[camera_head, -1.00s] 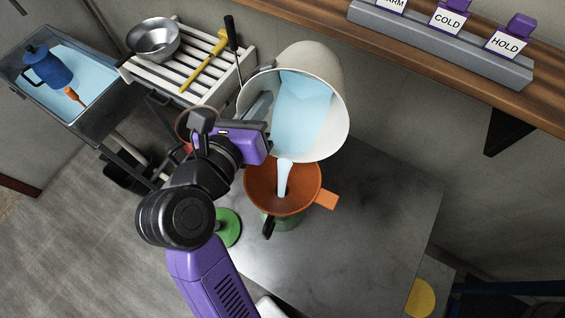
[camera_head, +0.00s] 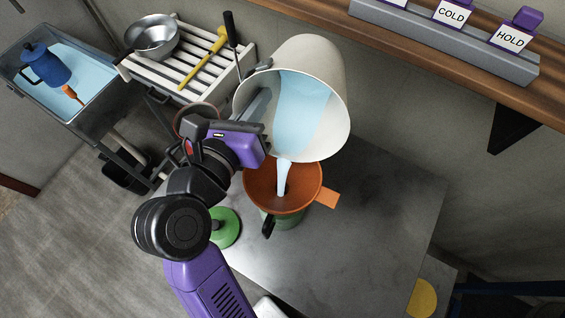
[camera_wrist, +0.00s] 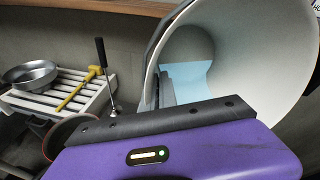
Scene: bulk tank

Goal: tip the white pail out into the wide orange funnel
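The white pail (camera_head: 322,62) is tilted steeply with its mouth toward the camera, above the table. Pale blue liquid (camera_head: 301,108) lies inside it and a stream runs from its lower lip into the wide orange funnel (camera_head: 300,207). The funnel sits upright in a green container (camera_head: 288,222) on the table. My gripper (camera_head: 262,107) is at the pail's left side, shut on the pail's wall. In the wrist view the pail (camera_wrist: 262,60) fills the right side and the liquid (camera_wrist: 187,75) shows inside. The fingertips are partly hidden.
A slatted rack (camera_head: 165,70) with a metal bowl (camera_head: 152,36) and a yellow tool (camera_head: 203,58) stands behind left. A basin (camera_head: 100,103) with a blue jug (camera_head: 46,66) is at far left. A green disc-shaped thing (camera_head: 225,228) is left of the funnel. The table's right side is clear.

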